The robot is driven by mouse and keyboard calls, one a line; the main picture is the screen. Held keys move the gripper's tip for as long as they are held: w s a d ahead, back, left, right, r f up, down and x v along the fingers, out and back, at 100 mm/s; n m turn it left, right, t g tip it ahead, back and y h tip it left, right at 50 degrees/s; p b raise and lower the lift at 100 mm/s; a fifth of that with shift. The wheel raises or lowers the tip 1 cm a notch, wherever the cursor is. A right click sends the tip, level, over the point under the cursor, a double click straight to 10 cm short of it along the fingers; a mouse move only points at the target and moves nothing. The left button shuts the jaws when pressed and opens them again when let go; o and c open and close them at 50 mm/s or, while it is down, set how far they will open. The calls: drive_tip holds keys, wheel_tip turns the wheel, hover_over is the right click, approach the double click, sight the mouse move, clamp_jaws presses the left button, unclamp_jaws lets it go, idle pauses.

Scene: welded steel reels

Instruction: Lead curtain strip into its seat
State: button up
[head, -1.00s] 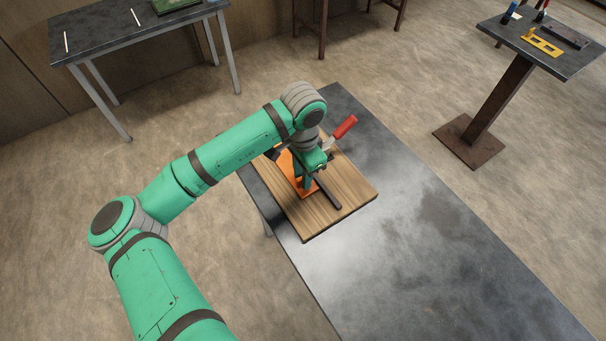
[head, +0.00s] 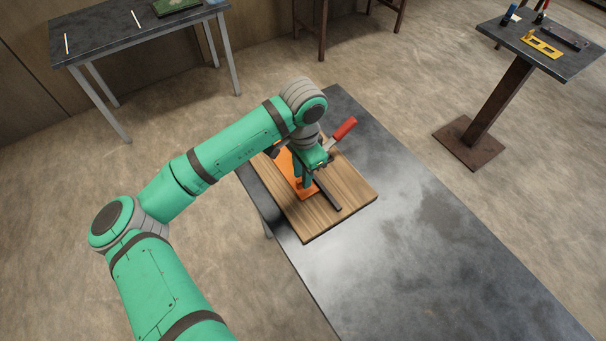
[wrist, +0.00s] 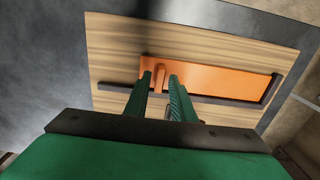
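The orange strip (wrist: 215,78) lies flat on a wooden board (wrist: 115,50), with a raised orange tab (wrist: 159,76) near its left end in the wrist view. A dark bar (wrist: 230,101) runs along its near side and turns up at its right end. In the head view the strip (head: 284,161) is partly hidden by my arm. My gripper (wrist: 159,77) is over the strip, its two green fingers on either side of the tab. Gaps show between tab and fingers, so it looks open. Contact at the fingertips is hard to judge.
The board sits on a dark metal table (head: 420,240), clear towards the front right. A side table (head: 95,38) and a pedestal table (head: 545,50) with a yellow tool (head: 541,45) stand apart.

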drive_tip(key=shift+r, duration=1)
drive_tip(key=o, duration=0.6)
drive_tip(key=o, duration=0.4)
drive_tip(key=shift+c, duration=0.2)
drive_tip(key=shift+o, duration=0.6)
drive_tip(key=o, duration=0.7)
drive_tip(key=shift+o, duration=1)
